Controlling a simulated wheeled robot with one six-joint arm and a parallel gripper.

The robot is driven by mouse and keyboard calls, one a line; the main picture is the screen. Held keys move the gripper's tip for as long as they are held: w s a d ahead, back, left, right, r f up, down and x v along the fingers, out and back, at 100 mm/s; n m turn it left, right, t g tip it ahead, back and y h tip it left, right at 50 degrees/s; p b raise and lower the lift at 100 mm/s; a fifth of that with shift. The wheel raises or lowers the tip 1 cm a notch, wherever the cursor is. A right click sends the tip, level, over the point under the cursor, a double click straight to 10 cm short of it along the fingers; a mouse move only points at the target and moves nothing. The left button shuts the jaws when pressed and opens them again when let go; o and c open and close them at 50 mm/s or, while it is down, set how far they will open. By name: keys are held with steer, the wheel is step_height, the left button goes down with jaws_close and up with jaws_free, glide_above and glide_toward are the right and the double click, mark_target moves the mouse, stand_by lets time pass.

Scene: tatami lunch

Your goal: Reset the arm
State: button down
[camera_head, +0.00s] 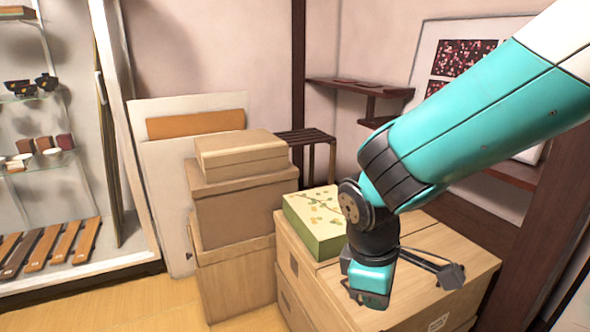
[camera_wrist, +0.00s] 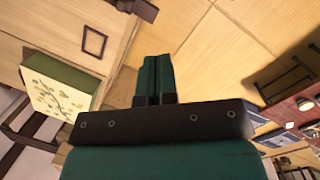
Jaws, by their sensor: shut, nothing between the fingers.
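My arm comes in from the upper right in the head view and bends down at the wrist. My gripper (camera_wrist: 156,72) shows in the wrist view with its two green fingers together and nothing between them. In the head view the wrist end hangs in front of the wooden boxes (camera_head: 440,240), and the fingertips are hard to make out there. A green box with a leaf pattern (camera_head: 315,220) sits on the wooden boxes just left of my wrist. It also shows at the left of the wrist view (camera_wrist: 55,97).
Stacked cardboard boxes (camera_head: 240,210) stand left of the arm. A glass display shelf (camera_head: 40,100) with bowls and cups is at the far left. A dark wall shelf (camera_head: 360,88) and a dark slatted stand (camera_head: 305,137) are behind. Wooden floor (camera_head: 150,305) is clear at the lower left.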

steer(key=s+d+r+m+y, duration=0.3)
steer(key=s+r+m+y, duration=0.3)
steer(key=s+r, duration=0.55)
step_height(320, 180, up, 17)
steer(key=s+p, duration=0.2)
steer(key=p, duration=1.6)
steer(key=shift+a, duration=0.25)
